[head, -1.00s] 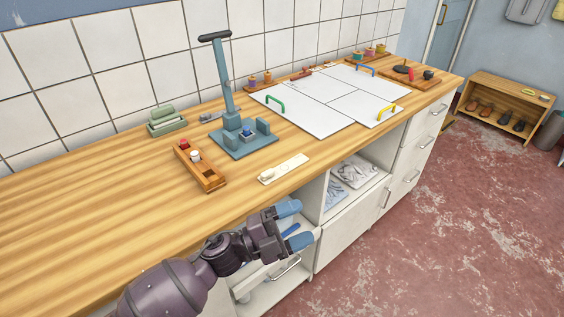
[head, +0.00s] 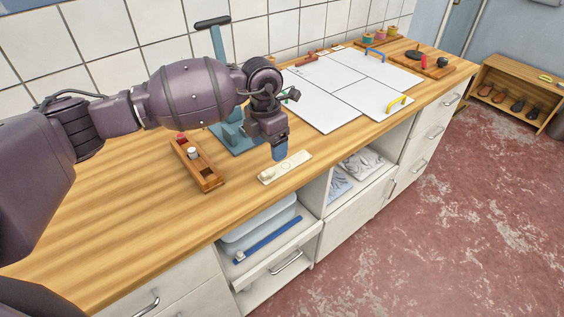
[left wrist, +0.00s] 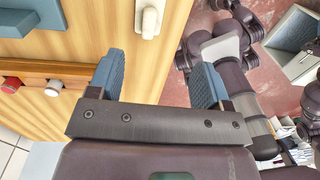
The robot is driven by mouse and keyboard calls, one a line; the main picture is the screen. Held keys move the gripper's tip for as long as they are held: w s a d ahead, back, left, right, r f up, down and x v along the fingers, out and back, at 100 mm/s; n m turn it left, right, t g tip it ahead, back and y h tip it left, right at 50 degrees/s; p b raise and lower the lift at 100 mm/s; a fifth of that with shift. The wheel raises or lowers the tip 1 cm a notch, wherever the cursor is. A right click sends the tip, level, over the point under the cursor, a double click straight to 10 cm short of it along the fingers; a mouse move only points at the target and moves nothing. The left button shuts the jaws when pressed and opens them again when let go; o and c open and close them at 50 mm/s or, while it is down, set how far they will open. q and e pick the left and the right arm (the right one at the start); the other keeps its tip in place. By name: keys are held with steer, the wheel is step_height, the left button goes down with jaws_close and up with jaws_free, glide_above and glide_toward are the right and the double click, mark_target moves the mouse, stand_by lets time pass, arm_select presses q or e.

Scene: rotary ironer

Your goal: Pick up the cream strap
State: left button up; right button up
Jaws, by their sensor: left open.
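A long, flat cream piece with a raised lump near one end, which looks like the cream strap (head: 296,164), lies on the wooden counter near its front edge. It also shows at the top of the left wrist view (left wrist: 148,18), beyond the fingertips. My left gripper (head: 280,150) hangs over the counter beside the cream piece, fingers pointing down, and hides a little of the area behind it. In the left wrist view its blue fingers (left wrist: 156,68) are spread apart with nothing between them. My right gripper does not show.
A wooden holder (head: 197,165) with red and white knobs stands left of the strap. A blue-grey press (head: 226,133) stands behind my gripper. White panels (head: 345,90) with coloured handles lie to the right. An open compartment holds a pale blue bin (head: 259,228) below the counter.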

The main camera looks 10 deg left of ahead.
arm_select(q)
steer(key=a, duration=0.1)
glide_above(270, 170)
steer(key=f, duration=0.2)
steer(key=a+f, duration=0.1)
steer(key=shift+f+y, duration=0.35)
steer(key=shift+y, duration=0.05)
steer(key=shift+d+f, duration=0.25)
steer(key=shift+f, duration=1.3)
steer(key=shift+d+f, duration=0.2)
steer(key=shift+f, duration=1.35)
steer(key=c, duration=1)
